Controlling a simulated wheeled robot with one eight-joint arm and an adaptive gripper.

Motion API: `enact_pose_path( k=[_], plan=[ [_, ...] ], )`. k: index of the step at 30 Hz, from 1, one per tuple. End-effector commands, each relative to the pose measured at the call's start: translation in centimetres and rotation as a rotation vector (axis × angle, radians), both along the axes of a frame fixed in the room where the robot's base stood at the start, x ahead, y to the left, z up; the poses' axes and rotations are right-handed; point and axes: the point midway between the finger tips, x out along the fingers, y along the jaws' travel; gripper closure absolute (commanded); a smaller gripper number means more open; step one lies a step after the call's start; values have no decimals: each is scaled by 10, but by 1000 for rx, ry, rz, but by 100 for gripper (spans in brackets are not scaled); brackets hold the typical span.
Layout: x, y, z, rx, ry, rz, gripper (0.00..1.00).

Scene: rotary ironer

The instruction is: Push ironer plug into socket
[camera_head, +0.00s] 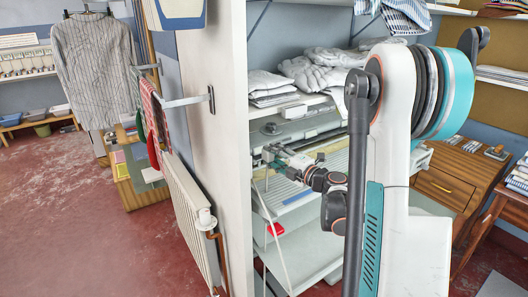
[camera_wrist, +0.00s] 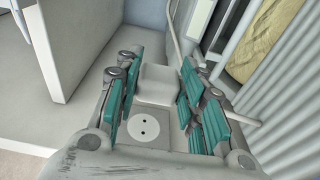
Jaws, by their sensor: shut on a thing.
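In the wrist view a round white socket face (camera_wrist: 143,130) with two dark holes shows low between my fingers, on a pale grey surface. A pale block, seemingly the ironer plug (camera_wrist: 156,84), lies just above it in the picture, between the teal finger pads. My gripper (camera_wrist: 157,92) is shut on it. The plug's pins are hidden, and I cannot tell whether it touches the socket. In the head view my gripper (camera_head: 270,154) is small, at the pale ironer (camera_head: 300,130) in the shelf bay; plug and socket are not clear there.
A white partition (camera_head: 222,120) stands left of the gripper, with a radiator (camera_head: 190,215) on its outer side. Folded white laundry (camera_head: 270,85) lies on the shelf above. A thin white cord (camera_head: 272,240) hangs below, near a red object (camera_head: 275,229). A wooden cabinet (camera_head: 445,185) stands at right.

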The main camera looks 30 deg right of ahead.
Motion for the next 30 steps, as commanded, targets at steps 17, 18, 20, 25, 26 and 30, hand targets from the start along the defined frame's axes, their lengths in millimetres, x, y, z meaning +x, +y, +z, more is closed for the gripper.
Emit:
enact_pose_path(
  k=[17,18,20,25,26,30],
  plan=[
    [0,5,0,4,0,1,88],
    [0,7,0,4,0,1,88],
    [-1,10,0,4,0,1,88],
    [-1,24,0,4,0,2,88],
    [-1,26,1,4,0,2,88],
    [-1,39,0,4,0,1,88]
  ],
)
